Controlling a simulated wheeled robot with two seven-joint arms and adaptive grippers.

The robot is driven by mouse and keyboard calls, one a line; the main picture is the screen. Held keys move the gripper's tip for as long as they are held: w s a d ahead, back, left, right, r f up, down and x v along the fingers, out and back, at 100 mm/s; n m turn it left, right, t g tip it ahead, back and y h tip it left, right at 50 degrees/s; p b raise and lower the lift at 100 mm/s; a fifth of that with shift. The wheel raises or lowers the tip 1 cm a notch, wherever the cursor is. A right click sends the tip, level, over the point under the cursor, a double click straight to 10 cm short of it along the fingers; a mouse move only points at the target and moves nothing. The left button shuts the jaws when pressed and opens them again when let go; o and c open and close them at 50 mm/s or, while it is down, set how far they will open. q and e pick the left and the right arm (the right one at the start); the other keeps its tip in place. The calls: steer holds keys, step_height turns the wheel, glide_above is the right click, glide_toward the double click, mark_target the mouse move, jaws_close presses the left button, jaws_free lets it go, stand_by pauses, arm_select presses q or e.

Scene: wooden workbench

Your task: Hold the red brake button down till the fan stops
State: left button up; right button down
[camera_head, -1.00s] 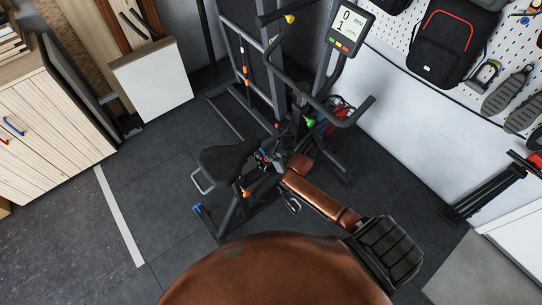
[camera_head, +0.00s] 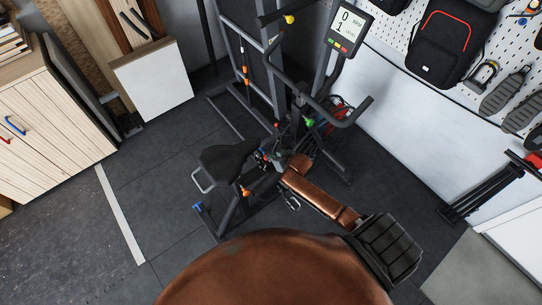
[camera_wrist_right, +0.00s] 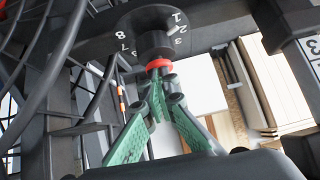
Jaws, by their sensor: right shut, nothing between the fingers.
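The red button (camera_wrist_right: 158,64) shows in the right wrist view as a red disc against a dark knob, in front of a round numbered dial (camera_wrist_right: 128,22). My right gripper (camera_wrist_right: 156,98), with green finger pads, is shut and empty. Its fingertips are just below the red disc in the picture; I cannot tell whether they touch it. In the head view the red button is a tiny red spot (camera_head: 277,125) on the exercise bike (camera_head: 225,160), close to the end of my brown right arm. The bike's display (camera_head: 347,30) reads 0 at the top. My left gripper is out of view.
The bike's handlebar (camera_head: 350,115), dark frame bars and seat surround the right wrist. A white box (camera_head: 152,75) and a wooden cabinet (camera_head: 50,115) stand at the left. A pegboard with bags is at the upper right.

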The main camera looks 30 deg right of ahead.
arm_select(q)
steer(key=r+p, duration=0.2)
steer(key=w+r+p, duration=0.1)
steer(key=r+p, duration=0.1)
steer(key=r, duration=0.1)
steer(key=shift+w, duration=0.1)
arm_select(e)
steer(key=w+a+r+v, duration=0.1)
steer(key=w+r+v, duration=0.1)
steer(key=v, duration=1)
steer(key=shift+d, duration=0.5)
steer(key=shift+s, duration=0.1)
